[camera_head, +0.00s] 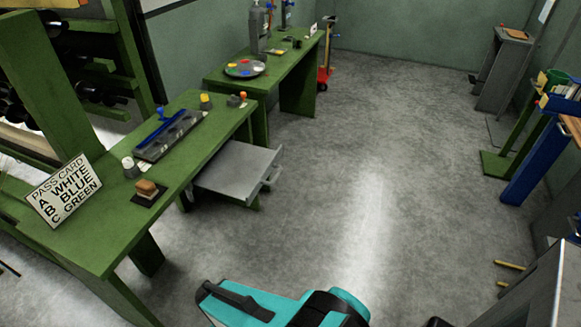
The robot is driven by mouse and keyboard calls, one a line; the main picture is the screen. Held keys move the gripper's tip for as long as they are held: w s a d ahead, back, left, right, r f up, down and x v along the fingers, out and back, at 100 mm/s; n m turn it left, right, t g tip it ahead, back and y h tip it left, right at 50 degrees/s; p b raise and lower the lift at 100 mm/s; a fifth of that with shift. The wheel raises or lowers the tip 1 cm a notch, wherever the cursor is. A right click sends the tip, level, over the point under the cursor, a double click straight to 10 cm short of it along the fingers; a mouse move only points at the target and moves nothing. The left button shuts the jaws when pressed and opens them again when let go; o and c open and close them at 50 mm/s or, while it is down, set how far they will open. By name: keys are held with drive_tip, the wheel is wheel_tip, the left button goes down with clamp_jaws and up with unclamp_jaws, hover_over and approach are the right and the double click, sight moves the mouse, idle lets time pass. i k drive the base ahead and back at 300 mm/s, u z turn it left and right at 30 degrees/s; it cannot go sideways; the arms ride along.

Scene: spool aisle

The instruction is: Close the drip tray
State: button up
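The drip tray (238,170) is a grey, shallow drawer under the right side of the near green bench (85,235). It is pulled out to the right over the floor, with a grey handle (270,174) on its outer front edge. Its inside looks empty. Teal and black parts of my arm show at the bottom middle of the picture, apart from the tray. My gripper's fingers do not show.
On the near bench are a pass card sign (64,190), a long dark tray (168,134) and small knobs. A second green bench (281,65) stands behind. Grey floor (370,170) right of the drip tray is clear. A blue stand (528,165) is at right.

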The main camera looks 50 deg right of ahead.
sight(238, 169)
drive_tip(key=u, duration=0.35)
drive_tip(key=k, duration=0.15)
drive_tip(key=z, duration=1.75)
drive_tip(key=k, duration=0.9)
drive_tip(key=u, duration=0.15)
drive_tip(key=i, duration=0.85)
